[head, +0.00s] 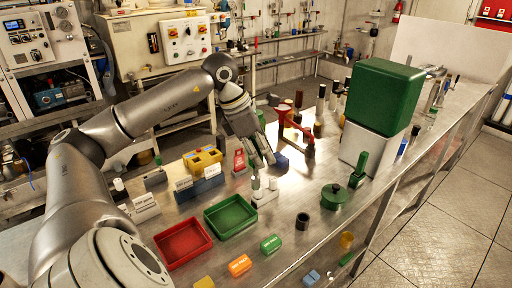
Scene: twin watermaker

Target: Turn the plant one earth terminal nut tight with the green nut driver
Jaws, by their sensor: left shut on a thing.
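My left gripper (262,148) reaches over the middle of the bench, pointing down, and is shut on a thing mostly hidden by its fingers. A bit of green (262,119) shows at the fingers, which fits the green nut driver, but its shape and tip are not clear. A small blue block (283,161) is close to the right of the fingertips; I cannot tell whether they touch. The plant one earth terminal nut cannot be made out at this size. My right gripper is not in view.
A red tray (183,259) and a green tray (252,219) lie on the near bench. A red stand (308,148) is right of my gripper. A large green box on a white base (364,153) stands farther right. Labelled blocks and white bottles crowd the middle.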

